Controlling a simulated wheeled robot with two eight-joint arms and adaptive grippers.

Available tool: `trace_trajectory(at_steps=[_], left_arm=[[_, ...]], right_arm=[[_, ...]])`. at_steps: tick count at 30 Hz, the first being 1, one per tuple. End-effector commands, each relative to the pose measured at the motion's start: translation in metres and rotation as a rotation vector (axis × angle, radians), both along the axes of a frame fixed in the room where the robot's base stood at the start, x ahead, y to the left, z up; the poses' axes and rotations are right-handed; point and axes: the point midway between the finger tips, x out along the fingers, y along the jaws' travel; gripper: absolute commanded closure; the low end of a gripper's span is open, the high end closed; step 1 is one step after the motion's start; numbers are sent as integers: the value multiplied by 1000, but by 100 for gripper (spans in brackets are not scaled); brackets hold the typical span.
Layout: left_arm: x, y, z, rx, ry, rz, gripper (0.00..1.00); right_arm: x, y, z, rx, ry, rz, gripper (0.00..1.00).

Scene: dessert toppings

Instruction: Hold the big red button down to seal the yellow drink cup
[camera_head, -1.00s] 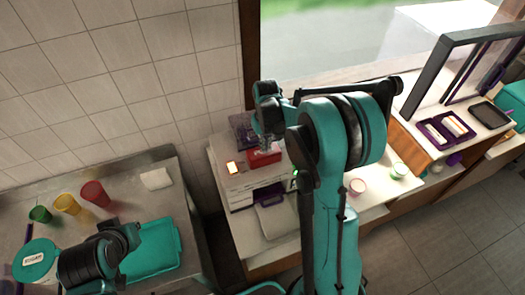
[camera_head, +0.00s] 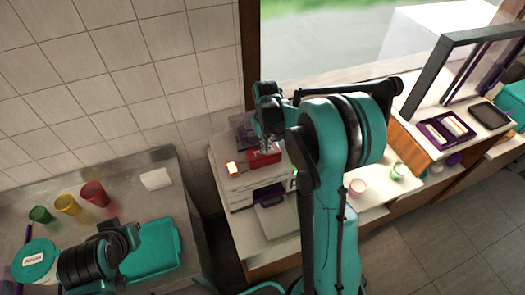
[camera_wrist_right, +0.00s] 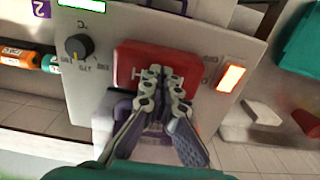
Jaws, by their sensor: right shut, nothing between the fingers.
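The big red button (camera_head: 265,159) sits on top of the white sealing machine (camera_head: 240,180). It fills the middle of the right wrist view (camera_wrist_right: 128,62). My right gripper (camera_wrist_right: 165,71) is shut and empty, its fingertips together over the button's face and apparently touching it. In the head view the right gripper (camera_head: 266,145) comes down onto the button from above. How far the button is pressed cannot be told. A yellow cup (camera_head: 67,204) stands on the steel counter at left. No cup can be made out inside the machine. My left arm shows at lower left, its fingers out of sight.
An orange light (camera_wrist_right: 231,76) glows on the machine beside the button, with a black knob (camera_wrist_right: 76,46) on the other side. A green cup (camera_head: 40,214) and a red cup (camera_head: 94,194) flank the yellow one. A teal tray (camera_head: 176,236) lies near my left arm.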

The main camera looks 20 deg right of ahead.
Motion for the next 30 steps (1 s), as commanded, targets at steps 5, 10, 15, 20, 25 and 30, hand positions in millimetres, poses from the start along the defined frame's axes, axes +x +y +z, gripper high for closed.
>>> trace_trajectory(at_steps=[5, 10, 15, 20, 25, 30], left_arm=[[0, 0, -5, 0, 0, 0, 100], [0, 0, -10, 0, 0, 0, 100], [0, 0, -14, 0, 0, 0, 100], [0, 0, -18, 0, 0, 0, 100], [0, 0, -23, 0, 0, 0, 100], [0, 0, -27, 0, 0, 0, 100]], right_arm=[[0, 0, -6, 0, 0, 0, 100], [0, 0, -11, 0, 0, 0, 100], [0, 0, -16, 0, 0, 0, 100], [0, 0, -21, 0, 0, 0, 100], [0, 0, -26, 0, 0, 0, 100], [0, 0, -31, 0, 0, 0, 100]])
